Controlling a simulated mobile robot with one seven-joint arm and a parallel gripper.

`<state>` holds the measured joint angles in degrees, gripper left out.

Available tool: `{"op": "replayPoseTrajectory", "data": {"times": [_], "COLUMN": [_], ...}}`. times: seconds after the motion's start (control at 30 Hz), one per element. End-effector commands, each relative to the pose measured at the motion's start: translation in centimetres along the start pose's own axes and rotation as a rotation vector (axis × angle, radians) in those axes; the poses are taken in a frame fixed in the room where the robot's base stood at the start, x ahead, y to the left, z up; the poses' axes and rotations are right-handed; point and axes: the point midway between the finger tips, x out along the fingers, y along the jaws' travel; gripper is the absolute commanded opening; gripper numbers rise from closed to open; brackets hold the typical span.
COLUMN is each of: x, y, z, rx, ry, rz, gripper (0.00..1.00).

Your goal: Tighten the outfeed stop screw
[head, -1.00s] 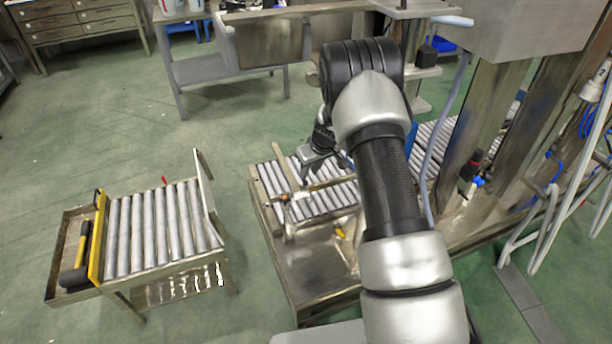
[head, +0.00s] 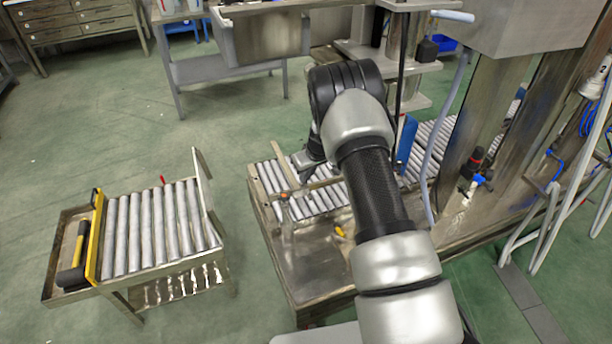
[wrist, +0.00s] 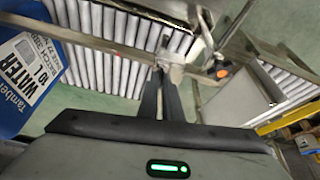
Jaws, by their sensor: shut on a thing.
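The outfeed stop is a metal bar (head: 285,165) across the roller conveyor (head: 315,200). In the wrist view a bar (wrist: 80,38) also crosses the rollers. An orange-tipped part (head: 284,196) stands at the conveyor's near left; an orange tip also shows in the wrist view (wrist: 222,73). My gripper (wrist: 162,70) is shut at a pale metal part (wrist: 175,72), left of the orange tip. This part may be the stop screw; its shape is unclear. In the head view my gripper (head: 306,160) is small and partly hidden, above the rollers near the bar.
Green floor between cart and conveyor is clear.

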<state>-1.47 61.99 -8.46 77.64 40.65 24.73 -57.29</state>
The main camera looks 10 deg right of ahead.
Motion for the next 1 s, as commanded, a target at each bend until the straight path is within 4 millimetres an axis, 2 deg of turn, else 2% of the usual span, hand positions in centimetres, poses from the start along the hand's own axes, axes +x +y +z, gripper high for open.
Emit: {"op": "replayPoseTrajectory", "data": {"times": [0.37, 1.0], "x": [-0.08, 0.12], "y": [-0.3, -0.91], "z": [-0.02, -0.26], "rx": [0.089, 0.607], "ry": [-0.002, -0.002], "rz": [0.037, 0.258], "gripper": [0.0, 0.0]}}
